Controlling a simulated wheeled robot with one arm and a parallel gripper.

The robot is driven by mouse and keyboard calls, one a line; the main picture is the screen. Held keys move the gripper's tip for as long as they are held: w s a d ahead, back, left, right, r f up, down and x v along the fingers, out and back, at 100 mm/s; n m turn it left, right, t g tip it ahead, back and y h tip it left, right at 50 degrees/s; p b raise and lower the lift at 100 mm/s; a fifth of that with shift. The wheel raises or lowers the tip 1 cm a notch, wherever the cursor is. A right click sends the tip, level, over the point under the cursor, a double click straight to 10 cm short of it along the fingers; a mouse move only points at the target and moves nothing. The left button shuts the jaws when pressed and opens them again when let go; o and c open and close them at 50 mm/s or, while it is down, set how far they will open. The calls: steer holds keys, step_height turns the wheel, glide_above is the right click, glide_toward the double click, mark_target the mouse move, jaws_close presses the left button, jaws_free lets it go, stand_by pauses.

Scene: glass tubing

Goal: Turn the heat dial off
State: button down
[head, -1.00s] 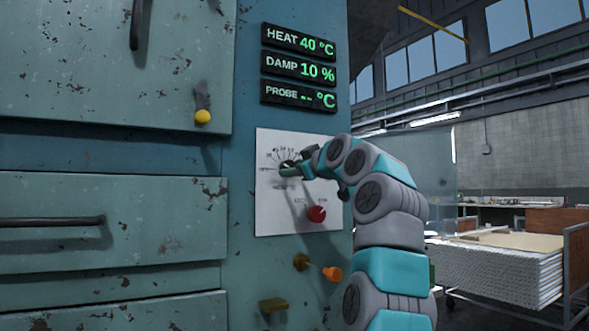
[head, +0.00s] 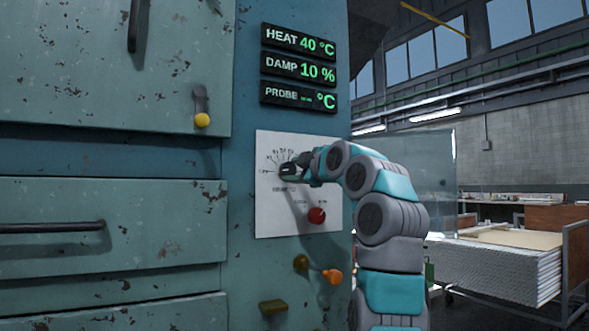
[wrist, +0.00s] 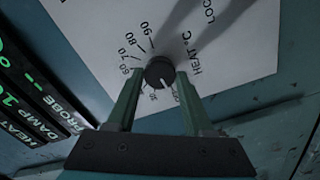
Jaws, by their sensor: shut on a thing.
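The heat dial (wrist: 160,72) is a small round black knob on a white panel (head: 270,215). The wrist view shows printed numbers around it, including 60, 70, 80 and 90, and "HEAT °C" beside it. A pale mark on the knob points toward the bottom of the wrist view, near small labels partly hidden between the fingers. My gripper (wrist: 155,84) has its two green fingers on either side of the knob, shut on it. In the head view my gripper (head: 294,170) covers most of the dial. The heat display (head: 300,40) reads 40 °C.
A red knob (head: 317,215) sits below the dial on the same panel. Drawers with handles (head: 50,227) are at left. The damp display (head: 300,68) reads 10 %.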

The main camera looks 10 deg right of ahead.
stand_by(0.4)
steer(key=shift+c, duration=1.4)
jaws_free()
steer(key=b+v, duration=0.1)
steer(key=v, duration=0.6)
steer(key=shift+s+b, duration=0.35)
steer(key=shift+b, duration=0.05)
